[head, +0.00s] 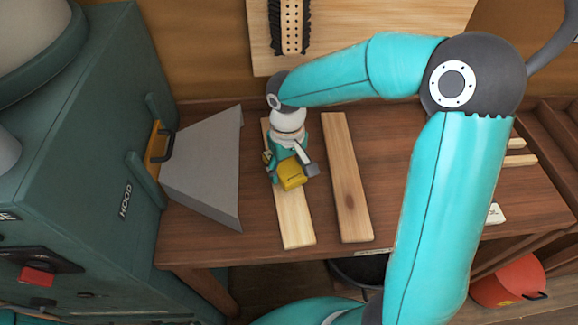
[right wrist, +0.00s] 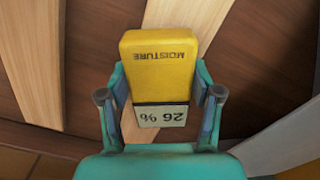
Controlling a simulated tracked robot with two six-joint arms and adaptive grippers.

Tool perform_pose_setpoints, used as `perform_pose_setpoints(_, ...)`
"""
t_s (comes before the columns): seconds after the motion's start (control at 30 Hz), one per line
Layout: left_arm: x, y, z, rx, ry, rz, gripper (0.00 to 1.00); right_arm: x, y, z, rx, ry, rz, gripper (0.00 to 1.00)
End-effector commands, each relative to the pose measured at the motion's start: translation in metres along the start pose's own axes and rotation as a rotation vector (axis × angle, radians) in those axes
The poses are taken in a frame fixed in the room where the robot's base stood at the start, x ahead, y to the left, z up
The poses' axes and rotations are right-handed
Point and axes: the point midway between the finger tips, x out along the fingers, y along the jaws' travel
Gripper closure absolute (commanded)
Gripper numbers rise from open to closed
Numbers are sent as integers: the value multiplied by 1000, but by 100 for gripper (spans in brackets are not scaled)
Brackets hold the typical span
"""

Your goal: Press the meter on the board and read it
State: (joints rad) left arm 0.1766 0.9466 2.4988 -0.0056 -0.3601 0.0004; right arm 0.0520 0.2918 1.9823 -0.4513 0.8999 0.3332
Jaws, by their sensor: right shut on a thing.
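My right gripper (head: 290,172) is shut on the yellow moisture meter (head: 291,174), which is over the left of two pale boards (head: 296,225) on the bench. In the right wrist view my right gripper (right wrist: 160,97) has a finger on each side of the meter (right wrist: 158,60). The word MOISTURE and the display (right wrist: 161,115) appear upside down there; the display reads 26 %. The board (right wrist: 182,20) shows behind the meter. The meter's tip is hidden, so I cannot tell whether it touches the wood. My left gripper is not in view.
A second board (head: 346,180) lies just right of the first on the brown bench (head: 220,247). A grey hood (head: 205,165) and a green machine (head: 90,150) stand at left. A red bucket (head: 507,281) is low at right. A panel with a brush (head: 291,25) hangs behind.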

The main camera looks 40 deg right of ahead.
Motion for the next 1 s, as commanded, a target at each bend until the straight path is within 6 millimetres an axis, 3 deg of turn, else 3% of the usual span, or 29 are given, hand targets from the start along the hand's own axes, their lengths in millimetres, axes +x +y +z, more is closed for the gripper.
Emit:
perform_pose_setpoints(0.73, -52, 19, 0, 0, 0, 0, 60, -73, 0, 0, 1, 0, 0, 77)
perform_pose_setpoints(1.0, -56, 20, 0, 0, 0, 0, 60, -80, 0, 0, 0, 0, 0, 77)
